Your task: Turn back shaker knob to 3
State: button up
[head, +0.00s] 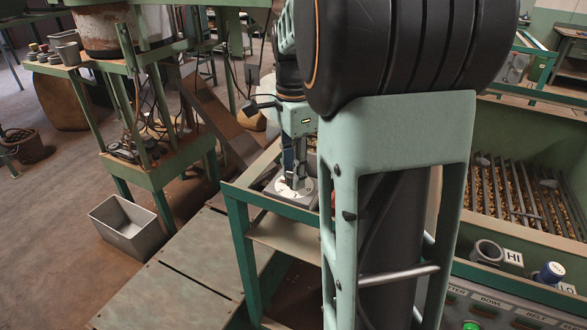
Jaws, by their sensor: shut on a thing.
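My gripper (294,184) points down onto a pale round dial (278,189) in the head view. The dial sits on a grey plate (274,201) at the near corner of a green-framed stand. My gripper is shut on the shaker knob at the middle of the dial. The fingers hide most of the knob. The dial's marks are too small to read, so I cannot tell which number the knob points to. My own large arm link hides the area just right of the dial.
A green hopper (545,235) with bars over nuts stands at the right, above a panel with HI and LO labels and a green button (470,325). A grey bin (125,228) sits on the floor at left, near a green stand (165,170).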

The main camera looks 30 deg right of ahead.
jog(key=shift+m, duration=0.6)
jog(key=shift+o, duration=0.2)
jog(key=shift+m, duration=0.3)
jog(key=o, duration=1.1)
notch_tip(320, 180, up, 12)
